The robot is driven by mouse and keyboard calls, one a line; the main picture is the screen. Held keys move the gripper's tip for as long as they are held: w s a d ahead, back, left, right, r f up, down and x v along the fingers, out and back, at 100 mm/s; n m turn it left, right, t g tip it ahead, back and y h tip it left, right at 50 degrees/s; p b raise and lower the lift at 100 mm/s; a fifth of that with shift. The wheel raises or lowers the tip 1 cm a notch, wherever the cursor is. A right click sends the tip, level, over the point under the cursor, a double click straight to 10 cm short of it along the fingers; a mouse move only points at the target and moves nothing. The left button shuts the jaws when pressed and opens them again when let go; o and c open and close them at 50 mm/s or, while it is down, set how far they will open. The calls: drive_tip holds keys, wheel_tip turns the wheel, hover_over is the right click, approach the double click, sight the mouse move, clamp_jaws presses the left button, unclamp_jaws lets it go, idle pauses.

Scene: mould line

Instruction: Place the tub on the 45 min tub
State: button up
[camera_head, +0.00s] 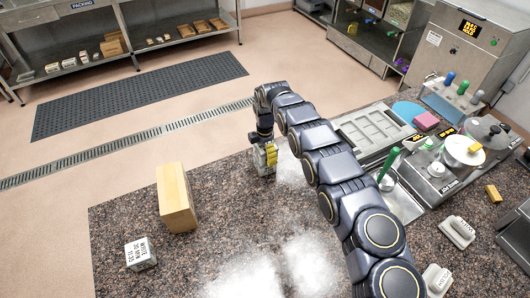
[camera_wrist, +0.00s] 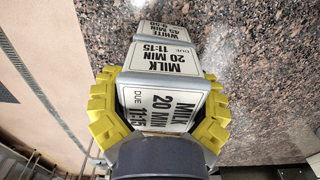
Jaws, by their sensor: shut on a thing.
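My gripper (camera_wrist: 158,115) has its yellow fingers shut on a pale tub (camera_wrist: 165,62) labelled "MILK 20 MIN 11:15" on two faces. Just past the held tub in the wrist view is another pale tub (camera_wrist: 166,31) labelled "WHITE 45 MIN", partly hidden by it. I cannot tell whether the two touch. In the head view my gripper (camera_head: 268,156) is near the far edge of the speckled worktop, with pale tub surfaces beside and under its fingers; the labels are too small to read there.
A tub (camera_head: 140,254) labelled "WHITE 30 MIN" stands at the front left of the worktop (camera_head: 115,215). A tall wooden block (camera_head: 176,197) stands between it and my gripper.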

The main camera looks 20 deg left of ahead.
drive_tip(key=shift+f, duration=0.1)
drive_tip(key=o, duration=1.2)
wheel_tip(320, 180, up, 12)
drive_tip(key=shift+r, duration=0.15)
